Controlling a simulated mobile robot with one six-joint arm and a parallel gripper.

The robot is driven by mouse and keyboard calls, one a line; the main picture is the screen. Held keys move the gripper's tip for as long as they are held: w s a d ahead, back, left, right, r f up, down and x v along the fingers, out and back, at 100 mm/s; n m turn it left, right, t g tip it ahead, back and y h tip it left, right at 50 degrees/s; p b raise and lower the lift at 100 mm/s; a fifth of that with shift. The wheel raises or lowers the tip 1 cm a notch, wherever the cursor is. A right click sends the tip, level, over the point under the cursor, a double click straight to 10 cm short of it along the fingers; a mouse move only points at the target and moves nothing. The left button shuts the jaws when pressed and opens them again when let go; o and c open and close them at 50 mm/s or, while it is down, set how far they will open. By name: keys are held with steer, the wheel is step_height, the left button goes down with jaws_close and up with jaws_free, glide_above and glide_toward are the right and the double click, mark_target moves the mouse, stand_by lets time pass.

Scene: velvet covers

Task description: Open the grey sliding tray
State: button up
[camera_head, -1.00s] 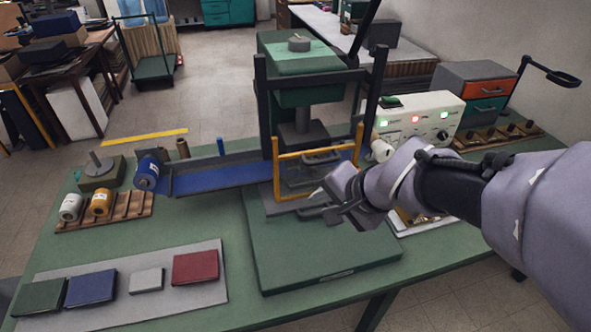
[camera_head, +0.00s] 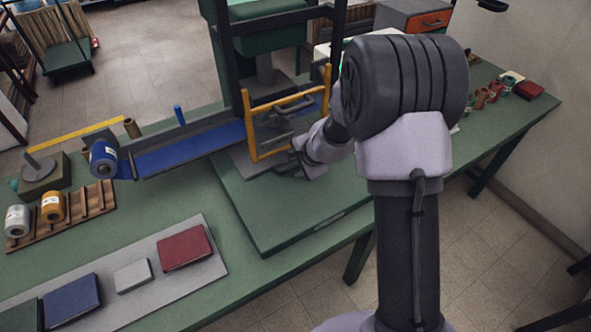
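The press (camera_head: 265,75) stands on a green base (camera_head: 290,205) on the bench. A yellow-framed guard (camera_head: 248,128) with a see-through panel is upright at its front. The grey sliding tray (camera_head: 242,163) shows only in part, low under the guard; my gripper and the guard hide the rest of it. My gripper (camera_head: 292,165) is at the guard's lower edge, at the front of the tray. It is small and dark here, so I cannot tell whether its fingers are apart or touch the tray's handle.
A blue ribbon strip (camera_head: 190,153) runs from a blue roll (camera_head: 103,158) into the press. Red (camera_head: 186,248), grey (camera_head: 132,275) and blue (camera_head: 71,299) covers lie on a grey mat (camera_head: 160,293). Spools stand on a wooden rack (camera_head: 82,206).

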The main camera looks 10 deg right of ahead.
steer(key=shift+w+a+f, duration=0.15)
steer(key=shift+w+f, duration=0.1)
steer(key=shift+f, duration=0.15)
jaws_close()
stand_by(1.2)
